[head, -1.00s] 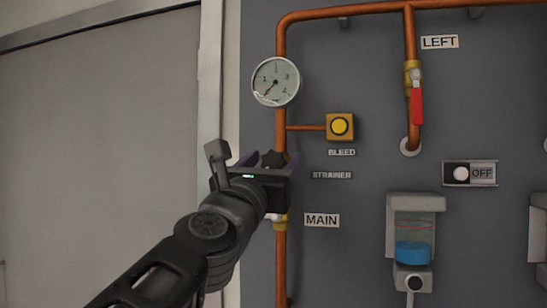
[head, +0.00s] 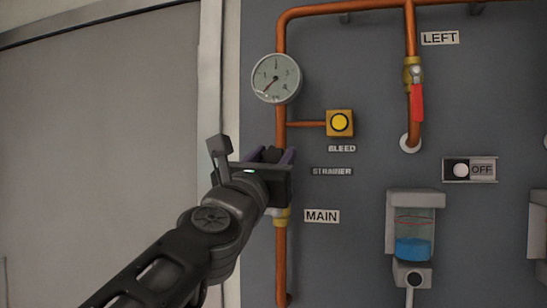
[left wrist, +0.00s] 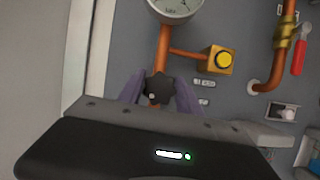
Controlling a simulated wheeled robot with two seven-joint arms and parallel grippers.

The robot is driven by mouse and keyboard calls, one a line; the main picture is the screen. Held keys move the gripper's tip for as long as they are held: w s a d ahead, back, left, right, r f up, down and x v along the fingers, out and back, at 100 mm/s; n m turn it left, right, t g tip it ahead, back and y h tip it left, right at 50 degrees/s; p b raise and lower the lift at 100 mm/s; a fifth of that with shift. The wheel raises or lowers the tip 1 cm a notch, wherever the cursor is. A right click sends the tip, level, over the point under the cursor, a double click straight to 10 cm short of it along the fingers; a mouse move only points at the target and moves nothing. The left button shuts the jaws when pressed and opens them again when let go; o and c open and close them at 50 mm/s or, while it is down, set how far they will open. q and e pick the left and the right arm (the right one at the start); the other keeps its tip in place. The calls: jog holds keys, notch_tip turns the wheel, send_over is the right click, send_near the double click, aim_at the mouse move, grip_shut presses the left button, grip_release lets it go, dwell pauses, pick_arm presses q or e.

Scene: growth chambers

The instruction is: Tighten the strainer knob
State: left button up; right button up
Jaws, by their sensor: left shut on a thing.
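The dark star-shaped strainer knob (left wrist: 159,88) sits on the vertical copper pipe, between the two purple fingers of my left gripper in the left wrist view. In the head view the knob (head: 273,154) is partly hidden by the gripper. My left gripper (head: 270,156) is shut on the knob, one finger on each side. The "STRAINER" label (head: 332,171) is to the right of it. My right gripper is in neither view.
A pressure gauge (head: 276,78) is above the knob, and a yellow bleed button (head: 340,122) is above right. The "MAIN" label (head: 322,216) is below right. A red-handled valve (head: 417,102) and a dispenser with blue liquid (head: 413,248) stand further right.

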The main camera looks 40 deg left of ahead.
pick_arm(q)
jog(key=shift+c, duration=0.8)
